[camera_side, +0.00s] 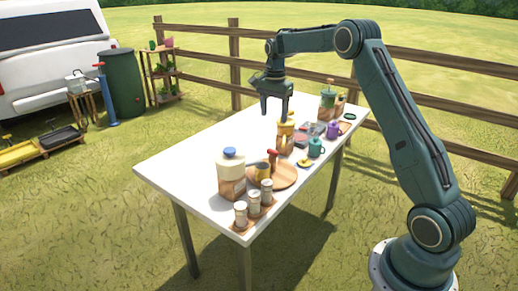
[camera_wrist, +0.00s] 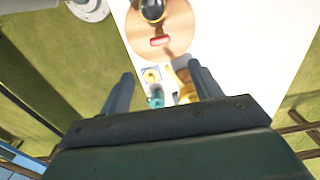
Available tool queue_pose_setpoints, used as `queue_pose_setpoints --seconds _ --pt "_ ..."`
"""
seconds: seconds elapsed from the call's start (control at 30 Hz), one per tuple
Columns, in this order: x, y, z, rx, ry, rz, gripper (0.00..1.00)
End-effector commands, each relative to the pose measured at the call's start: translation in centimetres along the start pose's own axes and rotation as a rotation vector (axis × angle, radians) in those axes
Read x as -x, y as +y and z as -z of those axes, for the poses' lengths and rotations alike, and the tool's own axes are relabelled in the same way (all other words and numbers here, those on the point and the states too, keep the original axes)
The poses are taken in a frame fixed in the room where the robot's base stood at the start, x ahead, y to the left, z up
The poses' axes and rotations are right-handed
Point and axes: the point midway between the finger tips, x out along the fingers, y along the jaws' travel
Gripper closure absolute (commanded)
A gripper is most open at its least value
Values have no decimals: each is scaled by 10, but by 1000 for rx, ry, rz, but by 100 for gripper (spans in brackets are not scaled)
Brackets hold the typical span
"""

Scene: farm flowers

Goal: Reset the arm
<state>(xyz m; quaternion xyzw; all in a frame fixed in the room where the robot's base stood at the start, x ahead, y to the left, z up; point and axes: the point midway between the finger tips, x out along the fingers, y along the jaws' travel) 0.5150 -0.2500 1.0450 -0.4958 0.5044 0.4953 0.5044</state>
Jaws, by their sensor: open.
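My gripper (camera_side: 274,104) hangs from my raised arm above the white table (camera_side: 187,152), with its fingers pointing down. It is open and nothing shows between its fingers. Below and just right of it in the side view, a jar with a yellow top (camera_side: 286,138) stands on the table; the gap between them is hard to judge. In the wrist view my two fingers (camera_wrist: 160,90) are spread apart, with the table and small items beyond them.
A large canister with a blue lid (camera_side: 231,175), a round wooden board (camera_side: 285,178), several small jars (camera_side: 254,203), a teal mug (camera_side: 315,148) and a purple mug (camera_side: 333,130) stand on the table. The table's left part is bare. A wooden fence (camera_side: 235,65) runs behind.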

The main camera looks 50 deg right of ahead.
Motion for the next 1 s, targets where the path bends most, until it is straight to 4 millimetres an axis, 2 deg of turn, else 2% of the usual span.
queue_pose_setpoints --seconds 0.27,0.47,0.7,1.0 --pt "12 4 -10 42 6 13 36" --pt "42 17 -35 153 23 45 36" --pt "84 47 -77 346 54 97 36" --pt "122 96 -126 590 100 161 36"
